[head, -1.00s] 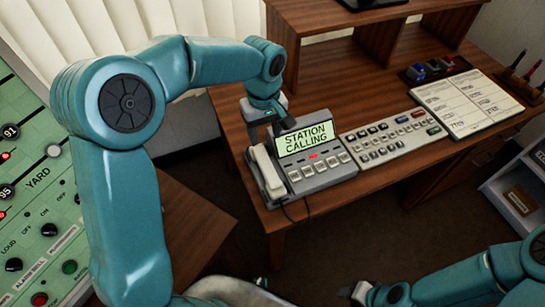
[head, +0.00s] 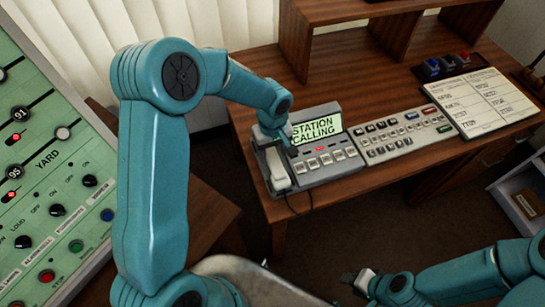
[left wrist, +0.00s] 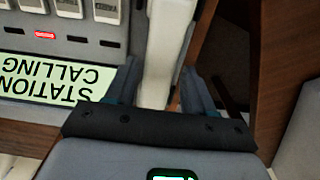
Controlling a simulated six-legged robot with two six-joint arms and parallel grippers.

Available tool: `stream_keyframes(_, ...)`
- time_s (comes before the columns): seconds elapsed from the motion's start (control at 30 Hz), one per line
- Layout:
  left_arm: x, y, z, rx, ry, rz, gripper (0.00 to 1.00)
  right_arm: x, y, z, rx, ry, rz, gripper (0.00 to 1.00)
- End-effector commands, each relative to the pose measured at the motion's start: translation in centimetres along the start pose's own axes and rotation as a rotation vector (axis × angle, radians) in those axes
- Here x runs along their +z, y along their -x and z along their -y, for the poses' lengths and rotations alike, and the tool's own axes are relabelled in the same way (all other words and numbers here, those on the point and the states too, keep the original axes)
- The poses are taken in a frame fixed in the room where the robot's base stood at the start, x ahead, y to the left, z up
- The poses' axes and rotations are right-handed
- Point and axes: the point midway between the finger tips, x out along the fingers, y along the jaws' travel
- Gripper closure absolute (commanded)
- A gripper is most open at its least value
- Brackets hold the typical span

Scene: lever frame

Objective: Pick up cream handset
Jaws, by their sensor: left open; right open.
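The cream handset (head: 278,172) lies along the left side of a grey desk phone (head: 318,166) whose lit screen reads STATION CALLING. My left gripper (head: 283,147) is over the handset's far end and hides part of it. In the left wrist view, the fingers of the left gripper (left wrist: 162,92) are open, one on each side of the handset (left wrist: 166,50). I cannot tell whether they touch it. My right gripper (head: 354,281) is open and empty, low in the head view, away from the desk.
The phone stands on a wooden desk (head: 245,115) with a raised shelf behind. A button panel (head: 403,134) and a paper chart (head: 478,102) lie to its right. A green control panel (head: 45,170) stands at the left. A cord hangs at the desk's front edge.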

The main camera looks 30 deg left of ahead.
Motion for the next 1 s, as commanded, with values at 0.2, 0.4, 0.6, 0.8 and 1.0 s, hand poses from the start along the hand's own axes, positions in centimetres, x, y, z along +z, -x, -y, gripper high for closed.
stream_keyframes(0.2, -0.1, -3.1, 0.1, -0.003, 0.000, 0.002, 0.47, 0.0, 0.7, 0.2, 0.000, 0.000, 0.000, 0.57)
stream_keyframes(0.4, -0.2, -3.5, -0.1, 0.000, 0.000, 0.000, 0.47, 0.0, 0.7, 0.2, 0.000, 0.000, 0.000, 0.57)
stream_keyframes(0.6, -0.2, -3.4, -0.1, -0.001, 0.000, 0.000, 0.89, 0.0, 0.7, 0.2, 0.000, 0.000, 0.000, 0.57)
stream_keyframes(0.8, -0.2, -3.4, -0.1, 0.000, -0.001, 0.000, 0.92, 0.0, 0.6, 0.2, 0.000, 0.000, 0.000, 0.57)
stream_keyframes(1.0, -0.2, -2.7, -0.1, 0.000, 0.000, -0.002, 0.92, 0.0, 0.6, 0.2, 0.000, 0.000, 0.000, 0.57)
